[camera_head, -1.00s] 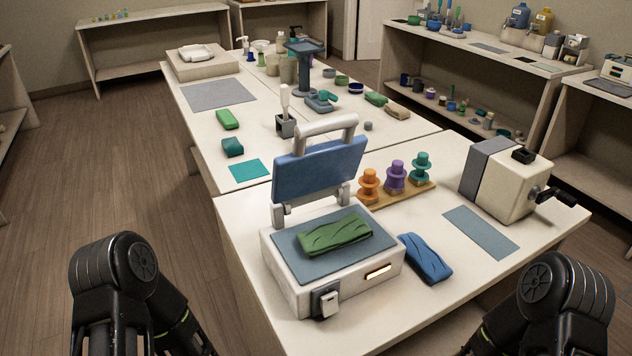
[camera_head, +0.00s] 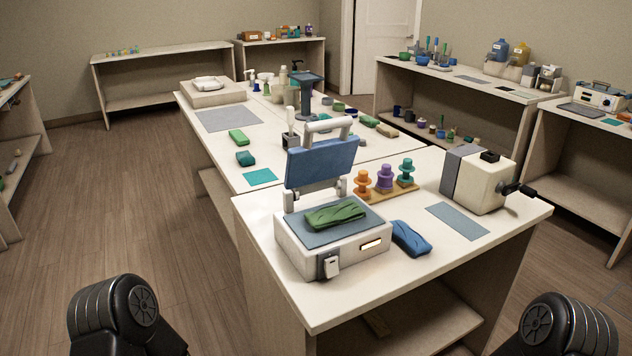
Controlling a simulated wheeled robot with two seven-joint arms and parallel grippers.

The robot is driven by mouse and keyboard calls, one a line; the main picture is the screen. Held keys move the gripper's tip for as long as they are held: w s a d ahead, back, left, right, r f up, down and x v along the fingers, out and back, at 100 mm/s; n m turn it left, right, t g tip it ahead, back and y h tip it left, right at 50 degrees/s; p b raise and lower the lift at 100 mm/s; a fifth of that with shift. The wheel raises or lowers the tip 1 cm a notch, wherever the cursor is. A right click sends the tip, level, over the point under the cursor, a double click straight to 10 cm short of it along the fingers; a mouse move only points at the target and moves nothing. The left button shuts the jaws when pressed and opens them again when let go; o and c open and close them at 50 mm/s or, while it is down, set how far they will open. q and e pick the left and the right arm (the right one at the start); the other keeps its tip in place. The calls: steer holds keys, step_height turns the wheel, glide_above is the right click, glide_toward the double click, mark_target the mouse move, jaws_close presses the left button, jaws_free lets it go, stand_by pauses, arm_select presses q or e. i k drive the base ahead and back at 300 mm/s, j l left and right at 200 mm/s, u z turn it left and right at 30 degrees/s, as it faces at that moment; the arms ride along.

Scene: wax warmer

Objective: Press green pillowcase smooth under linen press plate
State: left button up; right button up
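The green pillowcase (camera_head: 335,214) lies folded on the grey-blue bed of the white linen press (camera_head: 333,250). The blue press plate (camera_head: 321,163) is hinged up at the back, with a pale handle bar (camera_head: 328,124) along its top. A latch or switch (camera_head: 329,265) sits on the press's front left, and a lit strip (camera_head: 372,245) shows on its front right. A folded blue cloth (camera_head: 411,238) lies on the table beside the press. Dark parts of both my arms show at the bottom corners, well short of the press. Neither gripper's fingers are in view.
The white table (camera_head: 310,315) has an open shelf below. A rack of orange, purple and teal spools (camera_head: 385,182) stands behind the blue cloth. A cream cranked machine (camera_head: 482,180) and a flat grey-blue mat (camera_head: 457,221) are at right. Wooden floor is clear at left.

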mark_target(311, 167)
steer(key=k, duration=0.55)
steer(key=z, duration=1.85)
steer(key=j, duration=1.15)
steer(key=k+j, duration=0.15)
steer(key=j, duration=2.1)
steer(key=k+j, duration=0.1)
steer(key=j, duration=1.05)
steer(key=z, duration=0.05)
